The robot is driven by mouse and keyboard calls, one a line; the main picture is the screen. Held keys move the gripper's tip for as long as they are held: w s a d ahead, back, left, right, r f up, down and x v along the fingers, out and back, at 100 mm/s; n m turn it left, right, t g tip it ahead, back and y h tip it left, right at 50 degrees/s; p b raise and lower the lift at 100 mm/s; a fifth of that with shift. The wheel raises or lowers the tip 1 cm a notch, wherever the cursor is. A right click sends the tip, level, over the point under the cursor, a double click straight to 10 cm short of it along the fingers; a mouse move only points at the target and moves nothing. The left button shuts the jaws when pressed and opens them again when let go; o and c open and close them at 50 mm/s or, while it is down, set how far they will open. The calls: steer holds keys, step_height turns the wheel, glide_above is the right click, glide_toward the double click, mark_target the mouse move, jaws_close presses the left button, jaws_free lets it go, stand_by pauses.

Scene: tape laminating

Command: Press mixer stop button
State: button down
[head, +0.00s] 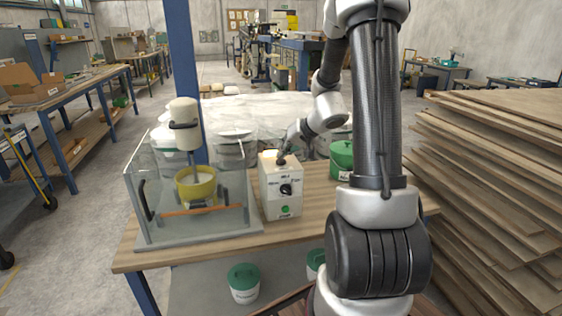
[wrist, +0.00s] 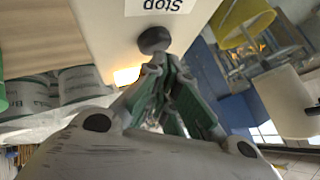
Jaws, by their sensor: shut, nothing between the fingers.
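The mixer control box (head: 281,187) is a white box on the wooden table. It has a black knob (head: 286,189) and a green button (head: 285,209) on its front. In the wrist view, a dark round stop button (wrist: 154,40) sits on the box face beside an upside-down "Stop" label (wrist: 167,4). My gripper (head: 281,160) is at the top of the box in the head view. In the wrist view my gripper (wrist: 158,62) is shut and empty, its fingertips right at the button. I cannot tell whether they touch it.
Left of the box stands a clear enclosure (head: 160,228) around a mixer (head: 184,112) and a yellow bowl (head: 196,185). A green-lidded tub (head: 341,155) stands to the right. Stacked boards (head: 500,190) fill the far right. Bare table (head: 325,205) lies right of the box.

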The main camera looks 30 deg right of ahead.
steer(key=shift+f, duration=0.4)
steer(key=shift+r, duration=0.1)
stand_by(0.5)
steer(key=shift+r, duration=0.8)
steer(key=shift+r, duration=2.5)
